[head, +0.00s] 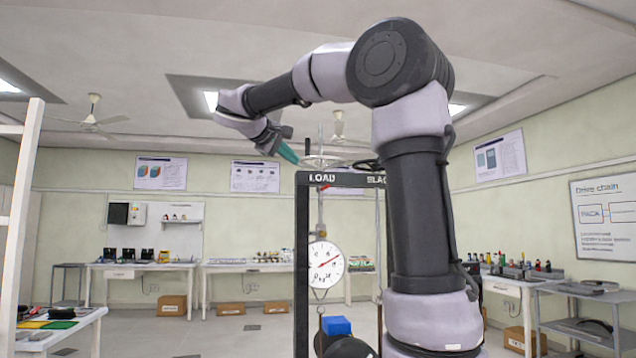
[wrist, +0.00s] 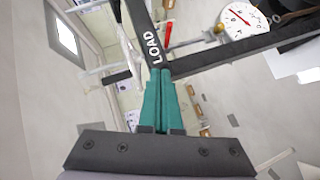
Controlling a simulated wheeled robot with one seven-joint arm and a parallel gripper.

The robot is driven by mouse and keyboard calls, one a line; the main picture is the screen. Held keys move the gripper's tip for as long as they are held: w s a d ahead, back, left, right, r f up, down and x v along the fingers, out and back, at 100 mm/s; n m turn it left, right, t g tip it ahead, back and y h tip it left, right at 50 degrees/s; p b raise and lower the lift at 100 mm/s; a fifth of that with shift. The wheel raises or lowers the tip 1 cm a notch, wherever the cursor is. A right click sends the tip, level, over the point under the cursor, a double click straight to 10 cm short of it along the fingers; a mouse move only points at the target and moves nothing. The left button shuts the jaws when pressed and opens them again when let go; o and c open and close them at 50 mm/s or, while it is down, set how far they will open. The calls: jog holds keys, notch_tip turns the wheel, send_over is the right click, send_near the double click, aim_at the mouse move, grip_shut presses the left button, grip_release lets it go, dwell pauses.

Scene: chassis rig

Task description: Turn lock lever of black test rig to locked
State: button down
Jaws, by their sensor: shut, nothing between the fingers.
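The black test rig (head: 301,250) stands in the middle of the head view, with LOAD on its top bar and more lettering partly hidden by my arm. My gripper (head: 291,155), with teal fingers, is raised at the rig's upper left corner. In the wrist view the fingers (wrist: 163,80) are shut and empty, pointing at the corner of the black frame (wrist: 215,55) beside the word LOAD. A thin red piece (wrist: 168,34) shows just beyond the fingertips; I cannot tell whether it is the lock lever. No lever position can be read.
A white dial gauge (head: 325,264) hangs inside the rig above a blue block (head: 336,325). A pale handwheel (head: 323,160) sits above the top bar. A white ladder-like frame (head: 22,215) stands at left. Benches line the back wall, and a grey shelf (head: 590,295) stands at right.

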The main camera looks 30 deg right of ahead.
send_near(325, 188)
jog(key=w+d, duration=0.4)
jog(key=shift+w+d+f+y, duration=0.15)
jog(key=shift+d+f+y, duration=0.15)
jog(key=shift+d+f, duration=0.1)
jog(key=shift+d, duration=0.1)
jog(key=shift+s+d+n+t+y, duration=0.25)
jog(key=shift+d+n+t+y, duration=0.2)
jog(key=shift+d, duration=0.35)
jog(key=shift+s+d+n+t+y, duration=0.25)
jog(key=shift+d+n+t+y, duration=0.2)
jog(key=shift+d, duration=0.3)
jog(key=shift+s+d+n+t+y, duration=0.25)
jog(key=shift+d+n+t+y, duration=0.2)
jog(key=shift+d, duration=0.35)
jog(key=shift+d, duration=0.1)
jog(key=shift+r, duration=0.1)
